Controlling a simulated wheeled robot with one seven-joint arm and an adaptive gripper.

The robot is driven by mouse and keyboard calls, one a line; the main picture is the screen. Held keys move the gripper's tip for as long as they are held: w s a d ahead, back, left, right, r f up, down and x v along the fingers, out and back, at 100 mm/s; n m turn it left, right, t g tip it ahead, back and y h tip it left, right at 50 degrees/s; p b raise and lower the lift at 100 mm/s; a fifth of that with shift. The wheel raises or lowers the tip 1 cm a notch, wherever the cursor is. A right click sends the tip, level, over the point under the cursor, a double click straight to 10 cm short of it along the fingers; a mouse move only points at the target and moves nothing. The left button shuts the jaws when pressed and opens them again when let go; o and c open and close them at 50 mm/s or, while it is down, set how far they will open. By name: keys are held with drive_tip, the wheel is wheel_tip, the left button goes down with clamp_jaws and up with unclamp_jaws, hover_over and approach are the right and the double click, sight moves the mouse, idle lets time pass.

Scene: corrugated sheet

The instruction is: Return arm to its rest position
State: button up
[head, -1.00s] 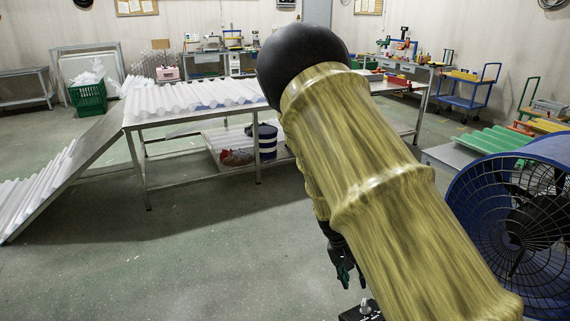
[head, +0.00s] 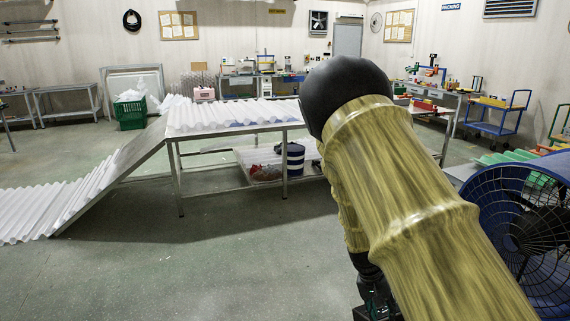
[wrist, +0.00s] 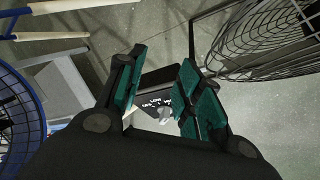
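My arm, with its yellow streaked links and black rounded joint, fills the right of the head view. My gripper (head: 376,299) hangs low beside it, partly hidden by the arm and dark in that view. In the wrist view my gripper (wrist: 160,85) has its two green-padded fingers spread apart, with nothing held between them.
A metal table (head: 235,131) bears white corrugated sheets (head: 228,114); a sloping ramp (head: 118,168) with more sheets descends left. A blue caged fan (head: 520,225) is close at right, near the arm. Front floor is clear.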

drive_tip(key=s+f+n+y, duration=0.2)
drive_tip(key=s+f, duration=1.2)
drive_tip(key=f, duration=0.1)
drive_tip(key=s+a+f+n+y, duration=0.1)
drive_tip(key=s+a+f, duration=0.1)
drive_tip(key=s, duration=0.9)
drive_tip(key=s+a+f+n+t+y, duration=0.1)
drive_tip(key=s+a+f, duration=0.2)
drive_tip(key=s, duration=0.8)
drive_tip(key=shift+f+t, duration=0.25)
drive_tip(key=shift+t, duration=0.05)
